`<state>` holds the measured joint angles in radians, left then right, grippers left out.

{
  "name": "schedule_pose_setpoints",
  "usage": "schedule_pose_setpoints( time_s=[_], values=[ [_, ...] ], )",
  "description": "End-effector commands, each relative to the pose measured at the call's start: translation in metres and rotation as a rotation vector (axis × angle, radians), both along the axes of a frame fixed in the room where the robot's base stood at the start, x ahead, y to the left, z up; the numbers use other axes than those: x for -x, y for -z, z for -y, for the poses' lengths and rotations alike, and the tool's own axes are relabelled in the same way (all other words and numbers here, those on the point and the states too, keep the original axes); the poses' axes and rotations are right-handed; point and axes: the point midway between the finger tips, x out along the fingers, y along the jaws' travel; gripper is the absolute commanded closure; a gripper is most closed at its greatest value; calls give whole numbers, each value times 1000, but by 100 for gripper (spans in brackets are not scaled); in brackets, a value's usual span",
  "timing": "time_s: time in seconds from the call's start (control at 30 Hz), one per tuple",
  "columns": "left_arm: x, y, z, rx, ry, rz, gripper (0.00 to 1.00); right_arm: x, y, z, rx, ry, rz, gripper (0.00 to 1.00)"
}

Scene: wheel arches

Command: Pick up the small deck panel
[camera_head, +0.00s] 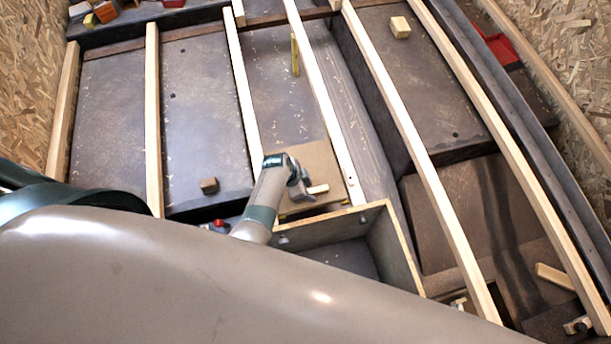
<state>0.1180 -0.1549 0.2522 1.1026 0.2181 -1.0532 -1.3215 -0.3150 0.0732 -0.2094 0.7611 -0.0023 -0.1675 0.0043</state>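A small tan-brown panel (318,160), which looks like the small deck panel, lies between two pale wooden battens near the middle of the view. Its near left part is hidden behind my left arm. My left gripper (308,191) is over the panel's near part, close to a small pale wood block (318,189). I cannot tell whether the gripper touches the panel or the block, or whether its fingers are open. My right gripper is not in view.
An open wooden box frame (333,217) stands just nearer than the panel. Long pale battens (153,110) cross the dark floor. A small dark block (209,185) lies left of my arm, a pale block (400,27) far right. A red tray (497,45) is at the right wall.

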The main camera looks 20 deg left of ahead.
Motion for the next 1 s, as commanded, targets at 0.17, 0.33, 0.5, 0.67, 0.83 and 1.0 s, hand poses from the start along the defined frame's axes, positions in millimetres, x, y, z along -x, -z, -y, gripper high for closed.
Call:
schedule_pose_setpoints(
  time_s=[0.17, 0.33, 0.5, 0.67, 0.83, 1.0],
  values=[
    [0, 0, 0, 0, 0, 0, 61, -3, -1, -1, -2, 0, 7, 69],
    [0, 0, 0, 0, 0, 0, 61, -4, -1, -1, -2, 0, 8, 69],
    [0, 0, 0, 0, 0, 0, 73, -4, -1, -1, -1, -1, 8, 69],
    [0, 0, 0, 0, 0, 0, 100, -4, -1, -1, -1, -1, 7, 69],
    [-2, -1, 0, 0, 0, 3, 100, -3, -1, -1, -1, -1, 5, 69],
    [-2, -2, 0, 0, 0, 3, 100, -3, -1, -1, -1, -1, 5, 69]
  ],
)
